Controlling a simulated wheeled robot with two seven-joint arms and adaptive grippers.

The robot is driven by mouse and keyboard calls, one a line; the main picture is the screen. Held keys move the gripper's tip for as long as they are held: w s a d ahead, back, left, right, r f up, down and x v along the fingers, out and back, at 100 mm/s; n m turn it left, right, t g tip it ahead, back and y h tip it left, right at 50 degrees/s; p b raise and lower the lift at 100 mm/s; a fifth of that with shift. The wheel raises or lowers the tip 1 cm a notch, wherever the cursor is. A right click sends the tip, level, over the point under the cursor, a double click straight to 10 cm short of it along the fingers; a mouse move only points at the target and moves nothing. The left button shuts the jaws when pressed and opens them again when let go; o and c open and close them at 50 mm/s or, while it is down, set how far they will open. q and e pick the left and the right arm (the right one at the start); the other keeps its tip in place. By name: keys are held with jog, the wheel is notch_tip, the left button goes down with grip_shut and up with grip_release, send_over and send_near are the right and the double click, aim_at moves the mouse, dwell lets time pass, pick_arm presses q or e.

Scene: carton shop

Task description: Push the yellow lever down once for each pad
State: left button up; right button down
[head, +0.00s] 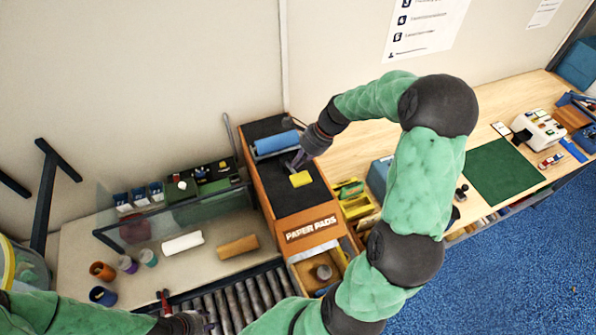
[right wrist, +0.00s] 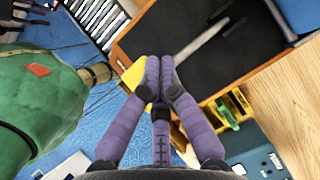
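The paper pads dispenser (head: 311,227) is a brown box with a black top and a "PAPER PADS" label. A yellow block (head: 300,179), which looks like the lever's handle, shows above the black top. My right gripper (head: 296,160) is just behind it. In the right wrist view its purple fingers (right wrist: 160,75) are together, with the yellow piece (right wrist: 133,76) partly hidden behind them; whether they touch is unclear. A grey bar (right wrist: 203,37) crosses the black top there. My left gripper (head: 207,322) is at the bottom edge, partly cut off, away from the dispenser.
A blue roller (head: 276,143) lies at the back of the dispenser. A roller conveyor (head: 245,300) runs in front. Yellow bins (head: 357,207) and a green mat (head: 503,171) are to the right.

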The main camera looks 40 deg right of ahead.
jog(key=r+p, duration=0.1)
jog(key=w+r+p, duration=0.1)
jog(key=r, duration=0.1)
jog(key=w+r+p, duration=0.1)
jog(key=p, duration=0.1)
jog(key=shift+w+d+r, duration=0.1)
jog(key=shift+d+r, duration=0.05)
jog(key=shift+d, duration=0.2)
dwell(0.7)
